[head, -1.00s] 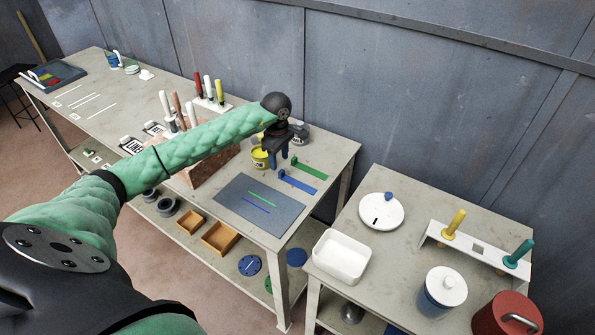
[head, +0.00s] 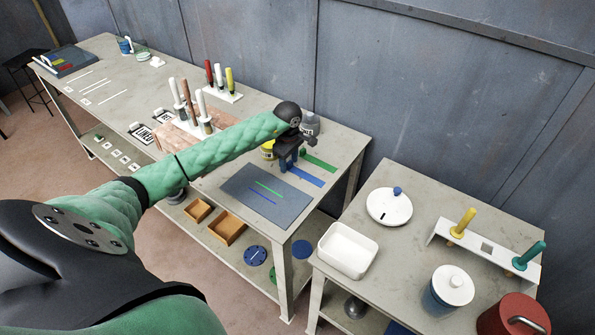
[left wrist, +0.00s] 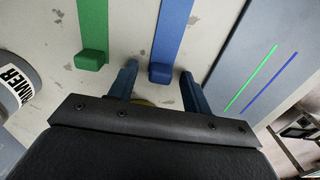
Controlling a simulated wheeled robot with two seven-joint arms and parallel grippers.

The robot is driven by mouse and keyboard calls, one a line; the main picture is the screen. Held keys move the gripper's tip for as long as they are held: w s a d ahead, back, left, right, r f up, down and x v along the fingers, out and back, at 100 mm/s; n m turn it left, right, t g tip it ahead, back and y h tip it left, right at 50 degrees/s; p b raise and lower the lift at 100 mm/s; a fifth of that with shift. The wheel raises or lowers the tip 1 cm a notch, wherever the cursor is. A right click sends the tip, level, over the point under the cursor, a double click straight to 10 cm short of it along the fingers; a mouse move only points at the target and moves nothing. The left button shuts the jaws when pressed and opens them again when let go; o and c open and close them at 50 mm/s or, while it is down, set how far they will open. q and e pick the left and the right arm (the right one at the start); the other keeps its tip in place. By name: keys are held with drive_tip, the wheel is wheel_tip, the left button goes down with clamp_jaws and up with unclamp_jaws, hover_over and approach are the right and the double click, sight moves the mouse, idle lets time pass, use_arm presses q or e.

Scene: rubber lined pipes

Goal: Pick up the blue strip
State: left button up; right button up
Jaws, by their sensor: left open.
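The blue strip (head: 308,177) lies flat on the workbench near its right end, beside the green strip (head: 320,162). In the left wrist view the blue strip (left wrist: 173,28) runs up from a raised blue block at its near end. My left gripper (head: 288,166) is open and low over the bench at that block end. In the left wrist view its fingers (left wrist: 160,84) stand on either side of the blue block, with gaps and nothing held. The green strip (left wrist: 93,25) lies left of the left finger. My right gripper is not in view.
A grey mat (head: 266,196) with a thin green and a thin blue line lies close to the gripper. A yellow can (head: 268,149) and a grey container (head: 311,124) stand close by. A labelled can (left wrist: 14,88) is at left in the left wrist view.

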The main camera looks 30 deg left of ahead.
use_arm(q)
drive_tip(key=c, duration=1.1)
drive_tip(key=shift+o, duration=0.2)
